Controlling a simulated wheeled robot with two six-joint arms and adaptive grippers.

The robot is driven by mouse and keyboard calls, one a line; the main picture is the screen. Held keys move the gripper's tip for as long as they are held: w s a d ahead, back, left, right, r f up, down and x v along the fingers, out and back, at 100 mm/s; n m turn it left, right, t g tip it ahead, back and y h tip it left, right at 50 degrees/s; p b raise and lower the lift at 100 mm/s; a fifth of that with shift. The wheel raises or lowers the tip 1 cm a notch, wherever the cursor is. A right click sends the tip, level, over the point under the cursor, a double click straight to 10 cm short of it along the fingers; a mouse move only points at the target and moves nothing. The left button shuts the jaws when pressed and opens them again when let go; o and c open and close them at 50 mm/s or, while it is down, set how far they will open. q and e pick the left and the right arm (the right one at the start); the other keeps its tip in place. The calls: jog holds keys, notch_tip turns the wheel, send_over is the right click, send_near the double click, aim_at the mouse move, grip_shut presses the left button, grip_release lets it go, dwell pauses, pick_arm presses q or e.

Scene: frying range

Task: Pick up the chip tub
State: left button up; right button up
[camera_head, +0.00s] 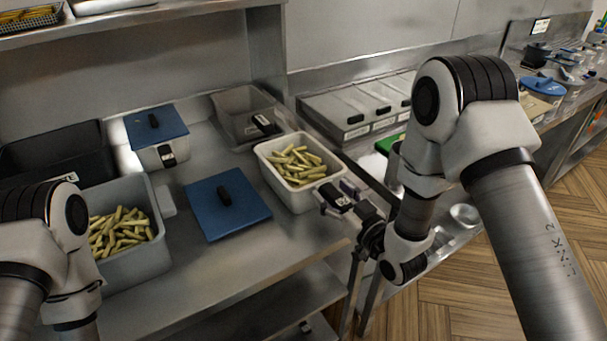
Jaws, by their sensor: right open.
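A white tub (284,188) of cut chips stands on the steel counter, right of centre. A larger grey tub (142,262), also with chips (122,231), stands at the left. I cannot tell from the picture alone which is the chip tub. My right gripper (338,194) is open at the front right corner of the white tub, with its fingers close to the rim. I cannot tell whether they touch it. No chips or tub wall are clearly held. My left arm shows at the lower left, but its gripper is out of view.
A blue lid (228,204) with a black handle lies between the two chip tubs. A blue-lidded tub (157,133), a black bin (55,150) and an empty grey container (243,113) stand behind. The steel counter's (205,268) front strip is clear.

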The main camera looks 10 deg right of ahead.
jog(key=shift+w+a, duration=0.1)
jog(key=shift+w, duration=0.3)
jog(key=shift+s+a, duration=0.1)
jog(key=c, duration=0.3)
grip_shut()
jog(key=shift+r, duration=0.1)
